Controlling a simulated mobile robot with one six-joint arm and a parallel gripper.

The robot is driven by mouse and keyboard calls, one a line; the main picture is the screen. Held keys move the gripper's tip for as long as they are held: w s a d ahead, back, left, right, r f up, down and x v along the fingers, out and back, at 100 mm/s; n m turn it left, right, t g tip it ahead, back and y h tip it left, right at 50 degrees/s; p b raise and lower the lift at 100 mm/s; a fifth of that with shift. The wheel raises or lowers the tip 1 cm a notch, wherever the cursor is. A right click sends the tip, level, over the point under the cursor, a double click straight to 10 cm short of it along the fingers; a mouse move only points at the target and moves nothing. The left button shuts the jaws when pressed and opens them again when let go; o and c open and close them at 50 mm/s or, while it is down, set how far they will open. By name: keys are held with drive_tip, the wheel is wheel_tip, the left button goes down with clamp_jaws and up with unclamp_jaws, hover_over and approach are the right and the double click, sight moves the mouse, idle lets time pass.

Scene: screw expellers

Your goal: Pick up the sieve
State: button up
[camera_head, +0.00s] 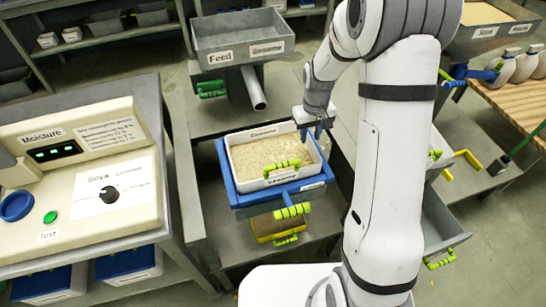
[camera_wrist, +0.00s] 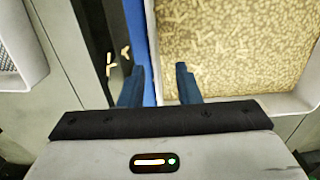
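A white-rimmed tray (camera_head: 262,155) with green handles, holding tan pellets, sits in a blue frame (camera_head: 240,200) on the middle grey stand. I cannot tell for certain which part is the sieve; none is clearly labelled so. My gripper (camera_head: 317,130) is at the tray's far right corner. In the wrist view my gripper (camera_wrist: 160,84) is open, its dark blue fingers apart. The right finger overlaps the tray's pellets (camera_wrist: 225,50) in the picture, and the left finger is outside the blue edge (camera_wrist: 137,40). The white tray wall (camera_wrist: 152,45) lies between them; contact is unclear.
A grey Feed hopper (camera_head: 240,40) stands behind with a pipe (camera_head: 254,90). A yellow tray (camera_head: 272,228) sits below the blue frame. A moisture meter (camera_head: 80,165) is at left. In the wrist view, a white-rimmed tray with grey mesh (camera_wrist: 8,62) shows at the left edge.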

sight(310, 152)
drive_tip(key=f, duration=0.4)
drive_tip(key=shift+d+f, duration=0.25)
drive_tip(key=shift+d, duration=0.05)
clamp_jaws()
